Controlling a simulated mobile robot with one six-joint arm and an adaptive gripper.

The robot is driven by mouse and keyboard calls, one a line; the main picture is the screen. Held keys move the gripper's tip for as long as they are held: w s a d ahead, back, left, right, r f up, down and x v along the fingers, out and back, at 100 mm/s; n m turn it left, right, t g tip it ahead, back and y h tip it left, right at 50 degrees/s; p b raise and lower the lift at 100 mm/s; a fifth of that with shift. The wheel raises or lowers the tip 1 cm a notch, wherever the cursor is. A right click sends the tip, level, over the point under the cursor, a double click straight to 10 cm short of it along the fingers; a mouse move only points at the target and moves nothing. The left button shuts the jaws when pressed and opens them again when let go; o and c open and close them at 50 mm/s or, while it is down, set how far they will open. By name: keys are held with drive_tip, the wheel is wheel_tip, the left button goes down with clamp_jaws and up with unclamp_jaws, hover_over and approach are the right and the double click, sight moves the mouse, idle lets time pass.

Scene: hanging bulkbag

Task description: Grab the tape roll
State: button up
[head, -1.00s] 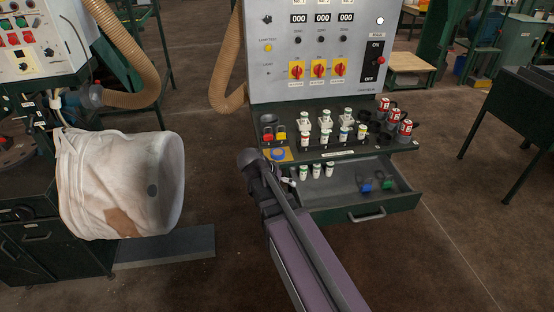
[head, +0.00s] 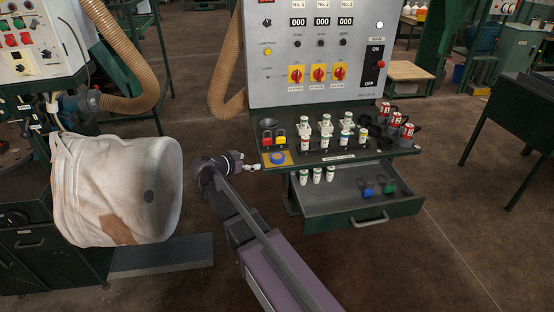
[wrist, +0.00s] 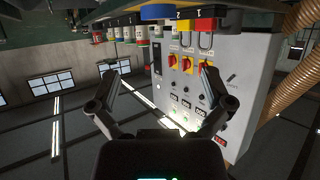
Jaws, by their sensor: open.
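The tape roll, a blue ring (head: 277,157) on a yellow-brown square, lies at the front left corner of the green shelf in the head view. In the upside-down wrist view its blue edge (wrist: 156,12) shows at the top, beyond my fingertips. My gripper (head: 252,167) is just left of the shelf's front left corner in the head view, apart from the roll. In the wrist view my gripper (wrist: 159,70) has its two fingers spread wide with nothing between them.
Red (head: 267,143) and yellow (head: 281,137) padlocks stand behind the roll. Several small bottles and red-white cans (head: 407,132) stand to the right. An open drawer (head: 360,205) juts out below the shelf. A control panel (head: 310,40) rises behind. A white bag (head: 115,190) hangs at left.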

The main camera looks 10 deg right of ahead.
drive_tip(key=b, duration=0.3)
approach(277, 156)
drive_tip(key=x, duration=0.3)
drive_tip(key=shift+w+a+f, duration=0.1)
drive_tip(key=shift+f, duration=0.1)
drive_tip(key=shift+w+d+f, duration=0.15)
drive_tip(key=shift+w+d, duration=0.15)
drive_tip(key=shift+d, duration=0.2)
drive_tip(key=shift+b+x, duration=1.05)
drive_tip(key=shift+x, duration=1.6)
drive_tip(key=shift+s+d, duration=0.1)
drive_tip(key=c, duration=0.9)
